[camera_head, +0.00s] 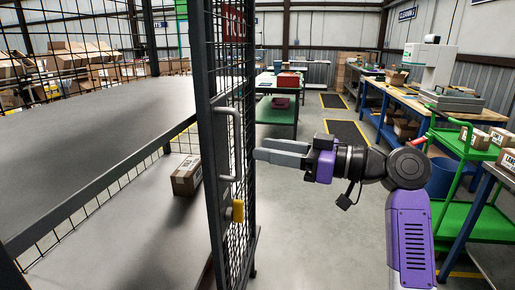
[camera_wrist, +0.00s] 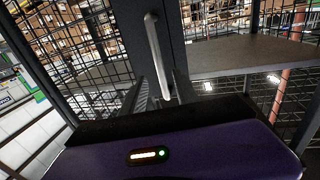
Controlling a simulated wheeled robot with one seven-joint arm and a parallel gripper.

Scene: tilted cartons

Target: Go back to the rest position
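My gripper (camera_head: 257,152) is stretched out to the left, its fingertips just right of a mesh cage door (camera_head: 205,150). The door has a grey bar handle (camera_head: 237,145). In the wrist view the two fingers of my gripper (camera_wrist: 160,92) stand apart, with the handle (camera_wrist: 153,45) showing in the gap between them. In the head view the fingertips appear a little short of the handle, and no contact is visible. My gripper appears empty. No marker for the rest position is visible.
A carton (camera_head: 187,176) sits on the lower grey shelf behind the door. A yellow latch (camera_head: 238,211) is below the handle. A green cart (camera_head: 475,150) with cartons and a blue-legged workbench (camera_head: 410,95) stand at right. Open floor (camera_head: 320,240) lies between.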

